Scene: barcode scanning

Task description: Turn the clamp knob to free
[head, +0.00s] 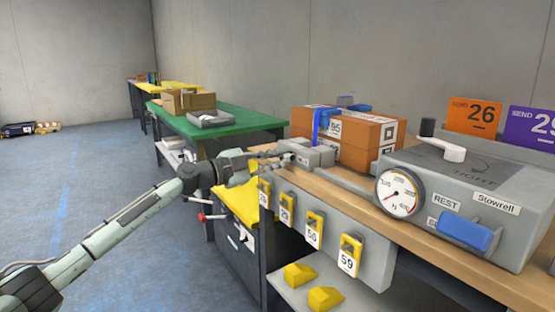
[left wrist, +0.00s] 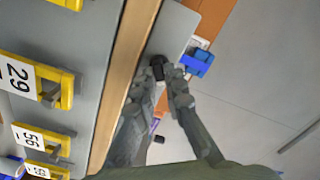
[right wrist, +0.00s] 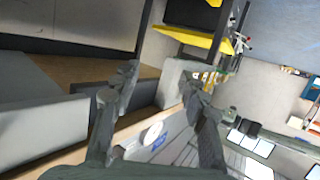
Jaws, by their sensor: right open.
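A white lever with a black grip (head: 442,146) sits on top of the grey machine (head: 400,165), beside a curved mark and the word TIGHT. I cannot tell whether this is the clamp knob. My left gripper (head: 282,161) reaches over the bench edge to a small grey block (head: 315,156). In the left wrist view its fingers (left wrist: 158,80) stand around or just short of a small black knob (left wrist: 157,68); contact is unclear. My right gripper is outside the head view; in the right wrist view its fingers (right wrist: 158,82) are apart and nothing shows between them.
A round gauge (head: 399,193) and a blue handle (head: 466,233) are on the machine's front. Brown cartons (head: 368,140) with a blue strap stand behind the block. Numbered yellow holders (head: 350,254) hang along the bench front. A green table (head: 235,122) stands farther back.

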